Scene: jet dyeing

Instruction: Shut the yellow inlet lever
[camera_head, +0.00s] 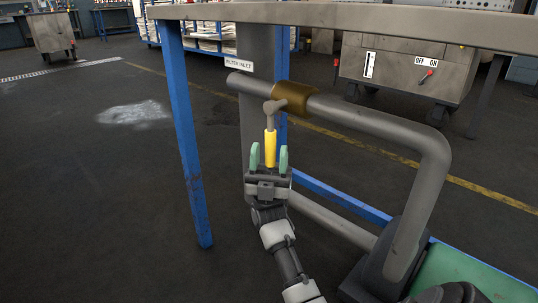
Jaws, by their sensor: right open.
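The yellow inlet lever (270,148) hangs down from a brass valve body (293,97) on a grey pipe (365,118). Its grey stem joins the valve at the top, and the yellow grip points down, across the line of the pipe. My right gripper (269,158) is below the valve with its green fingertips apart, one on each side of the yellow grip. I cannot tell whether the fingers touch it. The lower end of the grip is close to the gripper's palm. My left gripper is not in view.
A label reading "FILTER INLET" (239,65) is on a grey post behind the pipe. A blue table leg (187,140) stands left of the gripper under a grey tabletop (340,17). A cabinet with an OFF/ON switch (400,70) stands behind.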

